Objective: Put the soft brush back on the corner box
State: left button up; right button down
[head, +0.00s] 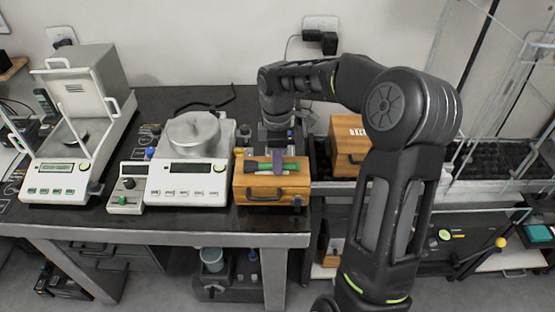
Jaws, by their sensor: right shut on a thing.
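The soft brush (290,166), green with a dark end, lies crosswise at the top of the corner box (275,195). The corner box is a small orange-brown wooden box with a dark front handle, at the front right corner of the black table. My right gripper (277,162) points down over the box and is shut on the brush near its middle. The jaws partly hide the brush. I cannot tell whether the brush touches the box top or is just above it. My left gripper is not in view.
A white balance with a round pan (190,168) stands just left of the box, beside a small white device (127,188). A larger balance with a draft shield (77,140) is at far left. Another wooden box (347,146) stands right, partly behind my arm.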

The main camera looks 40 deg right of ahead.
jog(key=shift+f, duration=0.1)
jog(key=c, duration=1.3)
grip_release()
notch_tip(320, 180, up, 12)
jog(key=shift+r, duration=0.15)
